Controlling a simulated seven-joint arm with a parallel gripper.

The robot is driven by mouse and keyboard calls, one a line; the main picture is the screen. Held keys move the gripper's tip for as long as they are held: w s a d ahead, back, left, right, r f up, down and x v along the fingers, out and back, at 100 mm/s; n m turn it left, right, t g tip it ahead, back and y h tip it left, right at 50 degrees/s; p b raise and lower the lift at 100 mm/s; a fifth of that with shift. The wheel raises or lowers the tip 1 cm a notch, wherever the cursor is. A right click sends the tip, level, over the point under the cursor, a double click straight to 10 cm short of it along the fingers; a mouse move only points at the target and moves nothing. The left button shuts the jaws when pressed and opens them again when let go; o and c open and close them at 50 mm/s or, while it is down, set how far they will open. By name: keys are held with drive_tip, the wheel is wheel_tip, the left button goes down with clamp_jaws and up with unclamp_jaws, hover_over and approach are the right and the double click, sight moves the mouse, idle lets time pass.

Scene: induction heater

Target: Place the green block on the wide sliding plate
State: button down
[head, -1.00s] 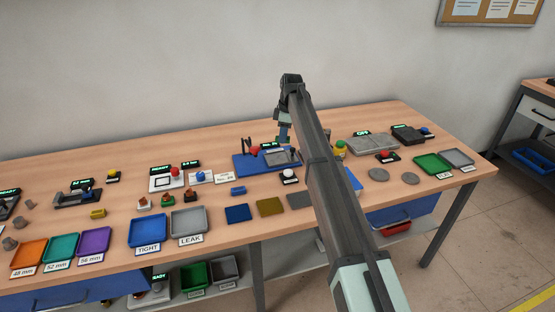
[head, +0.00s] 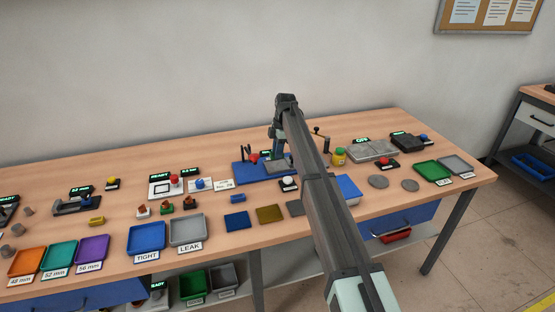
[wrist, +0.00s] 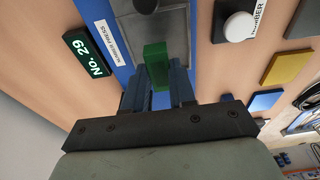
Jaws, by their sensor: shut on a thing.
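My gripper (wrist: 160,88) is shut on the green block (wrist: 155,66), which sits between its two blue fingers in the wrist view. Beyond the block is a grey plate (wrist: 174,22) on a blue base, with a round grey part at the top. Whether the block touches the plate I cannot tell. In the head view my gripper (head: 281,152) is over the blue base (head: 246,174), at its grey plate (head: 277,166). The block is hidden there, and my arm covers the base's right side.
A "No. 29" display (wrist: 86,54) stands beside the base. A white button (wrist: 238,26) and a yellow plate (wrist: 284,69) lie to the right in the wrist view. A yellow-green jar (head: 339,156) stands right of my arm in the head view.

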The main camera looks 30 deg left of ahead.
drive_tip(key=shift+f, duration=1.9)
drive_tip(key=shift+f, duration=0.15)
drive_tip(key=c, duration=0.9)
unclamp_jaws()
drive_tip(key=r, duration=0.4)
drive_tip(key=d+r, duration=0.1)
drive_tip(key=r, duration=0.3)
drive_tip(key=w+r, duration=0.1)
drive_tip(key=r, duration=0.3)
drive_tip(key=shift+w+d+r, duration=0.1)
drive_tip(key=shift+d, duration=0.05)
